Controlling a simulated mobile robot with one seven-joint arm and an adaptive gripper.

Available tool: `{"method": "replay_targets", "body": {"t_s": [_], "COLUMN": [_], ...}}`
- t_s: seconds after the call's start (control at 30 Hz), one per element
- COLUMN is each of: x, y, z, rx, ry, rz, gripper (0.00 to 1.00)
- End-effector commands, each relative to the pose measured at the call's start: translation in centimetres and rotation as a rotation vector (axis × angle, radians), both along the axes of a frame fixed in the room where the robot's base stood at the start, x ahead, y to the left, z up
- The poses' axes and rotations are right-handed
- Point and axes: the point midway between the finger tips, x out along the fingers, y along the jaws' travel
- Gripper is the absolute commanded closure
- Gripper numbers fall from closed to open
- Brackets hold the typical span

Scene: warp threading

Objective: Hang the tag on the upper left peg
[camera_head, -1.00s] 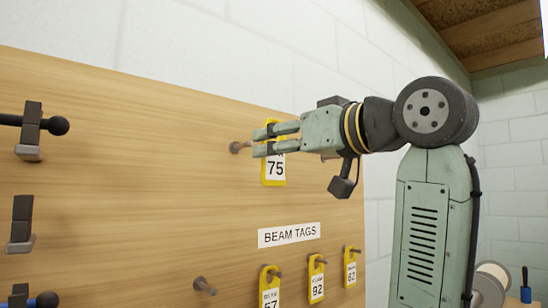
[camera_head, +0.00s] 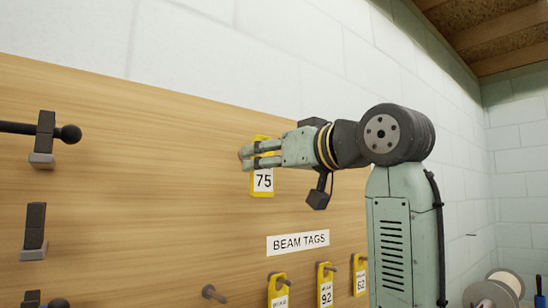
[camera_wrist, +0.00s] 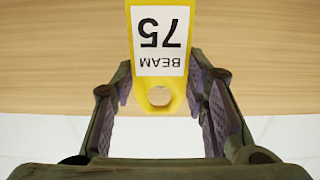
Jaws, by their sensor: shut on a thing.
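The yellow tag (camera_head: 263,181) marked 75 hangs from my gripper (camera_head: 247,159) in front of the wooden board. In the wrist view the tag (camera_wrist: 160,45) appears upside down between the two fingers, its round hole facing the camera side. My gripper (camera_wrist: 160,100) is shut on it near the hole end. The upper left peg (camera_head: 242,153) shows only as a small brownish tip by the fingertips; the rest is hidden. No peg is visible through the hole in the wrist view, and I cannot tell whether tag and peg touch.
Below are a BEAM TAGS label (camera_head: 298,242), a bare lower peg (camera_head: 213,293) and several hung yellow tags, including 92 (camera_head: 325,291). Black brackets (camera_head: 44,138) holding a rod stick out at the left. The board (camera_head: 150,170) between them and my gripper is clear.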

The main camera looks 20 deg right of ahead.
Motion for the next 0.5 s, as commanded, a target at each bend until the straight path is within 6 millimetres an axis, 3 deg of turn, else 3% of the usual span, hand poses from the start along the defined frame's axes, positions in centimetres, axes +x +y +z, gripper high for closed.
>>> {"method": "replay_targets", "body": {"t_s": [0.5], "x": [2.9], "y": [1.2], "z": [-0.3], "rx": [0.001], "ry": [0.001], "rz": [0.0], "gripper": [0.78]}}
